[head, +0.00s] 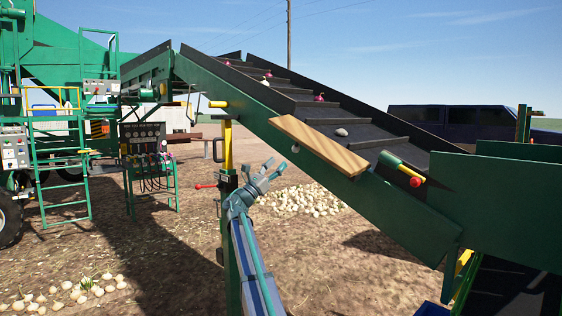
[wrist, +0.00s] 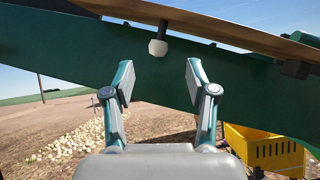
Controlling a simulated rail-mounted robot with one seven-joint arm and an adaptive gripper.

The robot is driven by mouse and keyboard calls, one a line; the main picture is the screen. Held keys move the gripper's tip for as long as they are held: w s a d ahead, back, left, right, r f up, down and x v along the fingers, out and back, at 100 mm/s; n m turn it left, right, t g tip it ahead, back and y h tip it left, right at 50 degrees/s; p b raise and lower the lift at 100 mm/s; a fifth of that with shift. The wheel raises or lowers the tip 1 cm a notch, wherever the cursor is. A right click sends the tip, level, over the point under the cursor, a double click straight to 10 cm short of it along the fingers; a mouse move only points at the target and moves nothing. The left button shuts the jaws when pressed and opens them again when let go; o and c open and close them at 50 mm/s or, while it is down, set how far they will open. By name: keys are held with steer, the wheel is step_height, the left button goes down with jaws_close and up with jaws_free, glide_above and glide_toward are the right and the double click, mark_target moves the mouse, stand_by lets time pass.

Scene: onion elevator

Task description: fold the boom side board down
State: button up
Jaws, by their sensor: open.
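The tan wooden board (head: 318,145) lies lengthwise along the near edge of the green boom (head: 240,97), sloping with it; I take it to be the side board. In the wrist view the board (wrist: 200,25) shows from below, with a pale knob (wrist: 158,47) on a dark stem and a dark bracket (wrist: 296,69) under it. My gripper (head: 267,172) is open and empty, left of and below the board. In the wrist view its fingers (wrist: 159,85) stand apart below the knob, with the green boom side (wrist: 230,85) behind. I see no contact with the board.
A yellow post (head: 227,145) and red-tipped lever (head: 206,186) stand left of my gripper. Onions are piled on the ground (head: 303,200). A yellow crate (wrist: 262,150) is lower right.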

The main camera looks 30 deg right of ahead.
steer(key=shift+a, duration=0.1)
steer(key=shift+r, duration=0.2)
steer(key=c, duration=0.4)
steer(key=shift+m+g, duration=0.3)
steer(key=shift+m, duration=0.1)
steer(key=s+r+p, duration=0.2)
steer(key=r+p, duration=0.1)
steer(key=s+r+p, duration=0.1)
steer(key=r, duration=0.1)
steer(key=shift+s+p, duration=0.1)
steer(key=shift+p, duration=0.25)
jaws_close()
steer(key=s+d+r+m+y+p, duration=0.25)
steer(key=s+p, duration=0.35)
steer(key=s, duration=0.3)
steer(key=s+a+f+n+t+y+p, duration=0.1)
steer(key=s+a+f+n+y+p, duration=0.15)
steer(key=s+f+y, duration=0.4)
steer(key=r+p+x, duration=0.1)
steer(key=p+x, duration=0.4)
steer(key=x, duration=0.5)
steer(key=shift+d+m, duration=0.3)
steer(key=shift+m, duration=0.1)
